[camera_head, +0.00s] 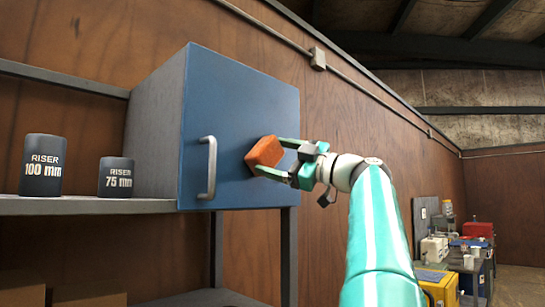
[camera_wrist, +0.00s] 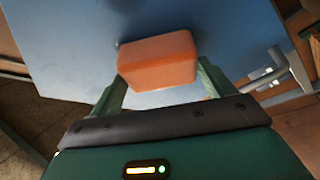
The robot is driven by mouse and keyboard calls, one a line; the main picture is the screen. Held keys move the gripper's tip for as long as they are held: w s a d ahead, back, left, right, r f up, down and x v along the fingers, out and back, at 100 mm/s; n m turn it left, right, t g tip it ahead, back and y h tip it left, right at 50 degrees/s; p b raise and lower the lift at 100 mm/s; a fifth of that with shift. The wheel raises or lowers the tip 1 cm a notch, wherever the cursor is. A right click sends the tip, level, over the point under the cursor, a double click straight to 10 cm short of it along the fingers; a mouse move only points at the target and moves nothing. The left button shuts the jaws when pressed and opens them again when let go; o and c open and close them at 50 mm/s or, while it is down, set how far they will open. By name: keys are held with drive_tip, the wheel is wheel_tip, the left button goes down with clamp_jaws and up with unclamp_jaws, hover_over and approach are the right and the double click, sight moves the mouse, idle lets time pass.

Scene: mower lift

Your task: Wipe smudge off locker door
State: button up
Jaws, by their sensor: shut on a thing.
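The locker (camera_head: 157,125) has a blue door (camera_head: 235,95) that is shut, with a silver handle (camera_head: 209,168) on its left side. My gripper (camera_head: 275,160) is shut on an orange sponge-like block (camera_head: 263,154), held at the door face right of the handle. The block also shows between the fingers in the wrist view (camera_wrist: 157,60), with the blue door (camera_wrist: 80,30) behind it. Whether the block touches the door I cannot tell for sure. A small dark spot (camera_wrist: 117,44) shows beside the block's left edge in the wrist view; it may be part of the smudge.
Two dark risers, marked 100 mm (camera_head: 43,165) and 75 mm (camera_head: 116,177), stand on the grey shelf (camera_head: 90,205) left of the locker. A conduit with a box (camera_head: 318,59) runs along the wooden wall. A cluttered bench (camera_head: 465,255) stands far right.

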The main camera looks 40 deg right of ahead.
sight(284, 156)
drive_tip(key=shift+d+r, duration=0.1)
drive_tip(key=shift+d, duration=1.7)
drive_tip(key=a, duration=1.3)
drive_tip(key=shift+s+a, duration=0.1)
idle(0.5)
drive_tip(key=s, duration=0.6)
drive_tip(key=shift+s, duration=0.15)
drive_tip(key=s, duration=0.2)
drive_tip(key=shift+s, duration=0.4)
